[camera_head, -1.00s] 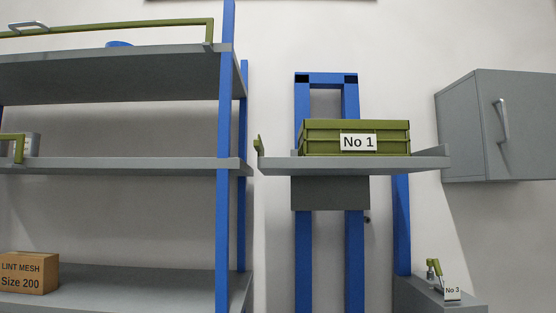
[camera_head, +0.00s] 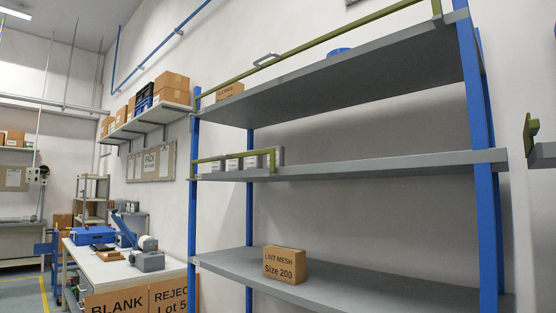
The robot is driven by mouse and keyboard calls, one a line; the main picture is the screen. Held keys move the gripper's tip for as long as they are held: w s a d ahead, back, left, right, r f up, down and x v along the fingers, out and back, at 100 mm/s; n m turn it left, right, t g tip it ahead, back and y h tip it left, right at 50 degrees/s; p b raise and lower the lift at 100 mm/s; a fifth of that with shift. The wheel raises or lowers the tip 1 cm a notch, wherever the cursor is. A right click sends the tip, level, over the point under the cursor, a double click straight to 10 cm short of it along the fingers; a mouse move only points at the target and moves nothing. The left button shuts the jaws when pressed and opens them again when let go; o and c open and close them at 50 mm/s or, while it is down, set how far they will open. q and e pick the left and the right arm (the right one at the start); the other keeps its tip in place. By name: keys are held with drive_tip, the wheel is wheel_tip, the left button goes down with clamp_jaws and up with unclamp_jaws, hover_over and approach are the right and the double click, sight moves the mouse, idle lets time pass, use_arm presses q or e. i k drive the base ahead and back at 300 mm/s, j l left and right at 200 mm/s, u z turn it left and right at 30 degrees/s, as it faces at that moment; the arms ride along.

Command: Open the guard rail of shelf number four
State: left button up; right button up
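A grey shelf rack with blue posts fills the middle and right. Its top shelf (camera_head: 350,82) has a long green guard rail (camera_head: 330,40) along the front, with a grey handle (camera_head: 265,59) on it. The middle shelf (camera_head: 400,164) has a shorter green guard rail (camera_head: 236,155) at its left end, in front of several light grey containers. The lower shelf (camera_head: 370,283) holds a LINT MESH Size 200 box (camera_head: 284,265) and shows no rail. I see no shelf numbers. Neither of my grippers is in view.
A workbench (camera_head: 110,268) with a blue case (camera_head: 92,235) and a blue-handled press stands at the left. BLANK (camera_head: 117,304) and REJECT boxes (camera_head: 175,298) sit in front of it. A wall shelf with cartons (camera_head: 172,88) hangs behind. Floor is clear at far left.

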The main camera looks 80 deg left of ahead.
sight(271, 151)
drive_tip(key=u, duration=2.8)
drive_tip(key=i+j+z, duration=0.1)
drive_tip(key=z, duration=0.3)
drive_tip(key=i+j+z, duration=0.1)
drive_tip(key=z, duration=0.3)
drive_tip(key=j+z, duration=0.25)
drive_tip(key=z, duration=0.2)
drive_tip(key=j+z, duration=0.2)
drive_tip(key=j, duration=0.2)
drive_tip(key=i+j+z, duration=0.1)
drive_tip(key=j+z, duration=0.15)
drive_tip(key=j, duration=0.2)
drive_tip(key=j+z, duration=0.25)
drive_tip(key=j, duration=0.65)
drive_tip(key=j+z, duration=0.1)
drive_tip(key=j, duration=0.5)
drive_tip(key=k+j, duration=0.15)
drive_tip(key=j, duration=0.45)
drive_tip(key=j+z, duration=0.15)
drive_tip(key=j, duration=0.4)
drive_tip(key=k, duration=0.05)
